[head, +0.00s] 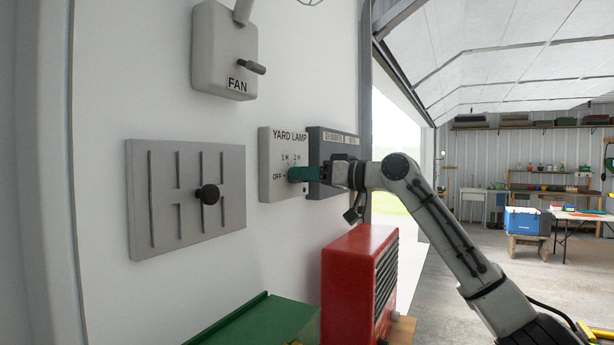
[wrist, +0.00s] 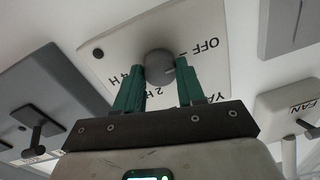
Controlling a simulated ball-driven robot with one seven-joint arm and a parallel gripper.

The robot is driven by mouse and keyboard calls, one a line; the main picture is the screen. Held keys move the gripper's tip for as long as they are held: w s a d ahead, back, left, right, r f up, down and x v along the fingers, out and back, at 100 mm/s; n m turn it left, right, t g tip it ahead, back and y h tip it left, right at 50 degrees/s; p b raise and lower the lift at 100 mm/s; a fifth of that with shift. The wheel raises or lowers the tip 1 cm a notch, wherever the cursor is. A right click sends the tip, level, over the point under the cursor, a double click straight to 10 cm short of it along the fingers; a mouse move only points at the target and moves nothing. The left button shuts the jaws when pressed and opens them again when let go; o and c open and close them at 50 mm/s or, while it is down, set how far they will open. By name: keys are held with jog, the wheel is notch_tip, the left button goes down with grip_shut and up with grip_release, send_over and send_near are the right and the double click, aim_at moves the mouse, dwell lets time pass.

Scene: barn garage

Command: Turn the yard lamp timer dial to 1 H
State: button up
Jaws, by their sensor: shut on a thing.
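The yard lamp timer (head: 272,150) is a pale plate on the white wall, with OFF at left and small hour marks above. In the wrist view its plate (wrist: 205,28) appears turned round, with OFF, 2 H and 4 H readable. The round grey dial (wrist: 160,65) sits between the green fingers of my gripper (wrist: 160,76), which is shut on it. In the head view my gripper (head: 303,173) comes in from the right, and its fingers hide the dial. A mark shows at the dial's edge by OFF, but I cannot tell where the dial points.
A dark grey panel (head: 342,144) adjoins the timer on the right. A fan switch box (head: 225,50) is above left, and a grey slotted plate with a black knob (head: 186,200) is left. A red heater-like box (head: 358,280) and green lid (head: 262,322) stand below.

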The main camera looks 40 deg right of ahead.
jog(key=shift+c, duration=0.2)
jog(key=m+p, duration=0.5)
jog(key=m, duration=0.7)
jog(key=shift+d+f+t, duration=0.1)
jog(key=shift+f+t, duration=0.05)
jog(key=shift+t, duration=0.25)
dwell(0.4)
jog(key=o, duration=1)
jog(key=shift+o, duration=0.2)
